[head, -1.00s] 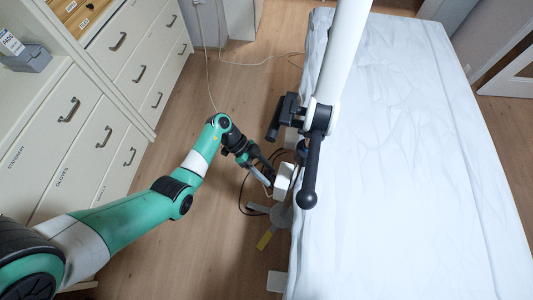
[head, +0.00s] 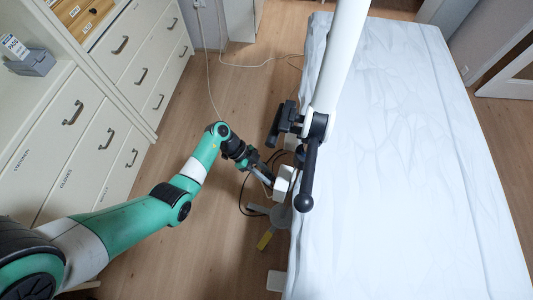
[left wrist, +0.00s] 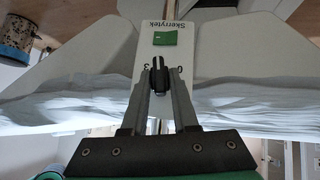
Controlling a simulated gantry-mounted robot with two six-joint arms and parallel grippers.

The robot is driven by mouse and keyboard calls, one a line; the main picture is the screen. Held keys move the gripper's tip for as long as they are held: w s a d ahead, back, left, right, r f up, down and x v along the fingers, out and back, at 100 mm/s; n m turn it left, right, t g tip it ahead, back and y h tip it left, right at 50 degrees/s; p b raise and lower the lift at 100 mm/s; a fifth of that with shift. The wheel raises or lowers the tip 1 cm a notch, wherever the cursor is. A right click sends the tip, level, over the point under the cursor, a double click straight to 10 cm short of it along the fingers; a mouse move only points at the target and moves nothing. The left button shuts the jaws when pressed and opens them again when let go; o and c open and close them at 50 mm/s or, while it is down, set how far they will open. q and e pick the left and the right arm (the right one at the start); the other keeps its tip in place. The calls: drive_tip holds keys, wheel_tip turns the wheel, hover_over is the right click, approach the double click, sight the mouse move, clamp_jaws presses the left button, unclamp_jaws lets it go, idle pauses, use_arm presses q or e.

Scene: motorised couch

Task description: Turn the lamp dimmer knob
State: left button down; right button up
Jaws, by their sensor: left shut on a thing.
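The black dimmer knob (left wrist: 159,78) is in the left wrist view, on a white control panel (left wrist: 144,66) with the name "Skerrytek", a green switch (left wrist: 165,38) and the marks 0 and 3. My left gripper (left wrist: 160,86) is shut on the knob, one finger on each side of it. In the head view my left gripper (head: 266,174) reaches a white box (head: 284,180) beside the couch; the knob is too small to make out there. My right gripper is not in view.
The couch (head: 420,150) with a white sheet fills the right. A white pole (head: 338,60) with a black ball-ended handle (head: 308,178) stands close to my left gripper.

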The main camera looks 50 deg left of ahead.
use_arm(q)
drive_tip(key=t+p, duration=0.1)
drive_tip(key=p, duration=0.1)
drive_tip(key=m+t+y+p, duration=0.1)
drive_tip(key=p, duration=0.1)
drive_tip(key=m+t+y+p, duration=0.1)
drive_tip(key=p, duration=0.2)
drive_tip(key=shift+s+d+r, duration=0.15)
drive_tip(key=shift+s+r, duration=0.1)
drive_tip(key=shift+r, duration=0.05)
drive_tip(key=shift+f+t+p, duration=0.1)
drive_tip(key=shift+t+p, duration=0.25)
drive_tip(key=shift+t, duration=0.05)
drive_tip(key=shift+s+f+m+t+y, duration=0.1)
drive_tip(key=shift+f+m+t+y, duration=0.15)
drive_tip(key=shift+m+t+y, duration=0.45)
drive_tip(key=shift+d+f+m+t+y+b, duration=0.1)
drive_tip(key=shift+m+t+y+b, duration=0.2)
drive_tip(key=shift+m+t, duration=0.5)
drive_tip(key=shift+t, duration=0.3)
drive_tip(key=c, duration=0.7)
unclamp_jaws()
